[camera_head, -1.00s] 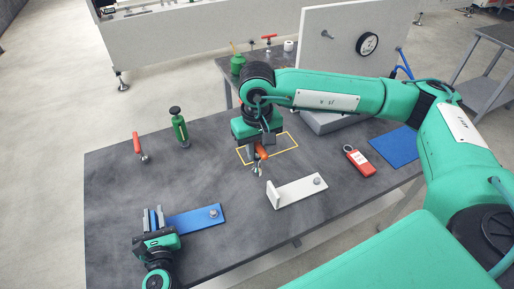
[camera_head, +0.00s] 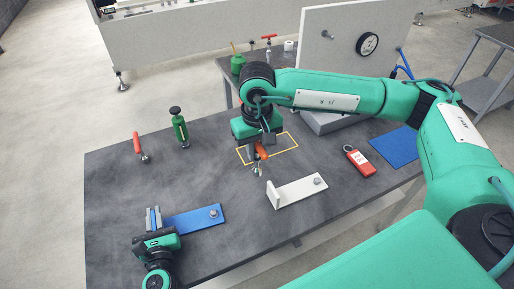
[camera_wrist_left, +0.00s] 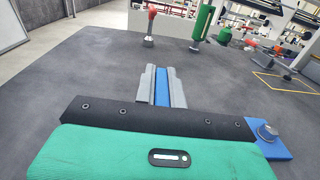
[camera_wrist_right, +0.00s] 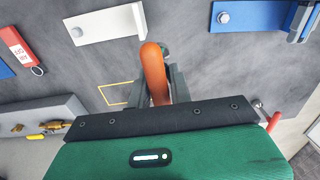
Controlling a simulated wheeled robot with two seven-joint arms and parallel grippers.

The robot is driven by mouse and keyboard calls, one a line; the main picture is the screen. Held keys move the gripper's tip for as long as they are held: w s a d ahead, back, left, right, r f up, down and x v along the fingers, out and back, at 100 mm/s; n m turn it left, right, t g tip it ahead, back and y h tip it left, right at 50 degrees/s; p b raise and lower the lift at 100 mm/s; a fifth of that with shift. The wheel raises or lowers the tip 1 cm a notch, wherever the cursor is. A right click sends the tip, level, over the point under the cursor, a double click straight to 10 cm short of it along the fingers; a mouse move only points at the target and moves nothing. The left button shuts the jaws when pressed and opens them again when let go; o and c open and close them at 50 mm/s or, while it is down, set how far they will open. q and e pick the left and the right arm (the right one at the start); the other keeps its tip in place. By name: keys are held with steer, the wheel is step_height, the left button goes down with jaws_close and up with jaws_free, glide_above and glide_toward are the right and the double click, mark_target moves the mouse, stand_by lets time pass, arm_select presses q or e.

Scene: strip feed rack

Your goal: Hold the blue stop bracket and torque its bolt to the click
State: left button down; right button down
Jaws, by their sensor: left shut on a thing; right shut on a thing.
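The blue stop bracket (camera_head: 190,220) lies on the dark table at the front left, its bolt (camera_head: 212,212) on the right end of its flat arm. My left gripper (camera_head: 153,218) is shut on the bracket's upright blue plate, which shows between the fingers in the left wrist view (camera_wrist_left: 162,87). The bolt also shows there (camera_wrist_left: 268,131). My right gripper (camera_head: 259,147) is shut on an orange-handled tool (camera_wrist_right: 153,72) beside the yellow outline, apart from the blue bracket. The tool's metal end (camera_head: 257,170) points down; its lower details are too small to tell.
A white bracket with a bolt (camera_head: 298,191) lies right of the blue one. A red tagged device (camera_head: 359,161) and blue mat (camera_head: 394,147) are at the right. A red-handled tool (camera_head: 138,146) and green bottle-like tool (camera_head: 180,128) stand at the back left.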

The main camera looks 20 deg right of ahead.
steer(key=shift+a, duration=0.1)
steer(key=s+a+f+m, duration=0.1)
steer(key=a+f, duration=0.2)
steer(key=a, duration=1.1)
steer(key=shift+s+a, duration=0.2)
steer(key=shift+f, duration=0.15)
steer(key=shift+f, duration=2.25)
steer(key=shift+f, duration=1.1)
steer(key=shift+m, duration=0.3)
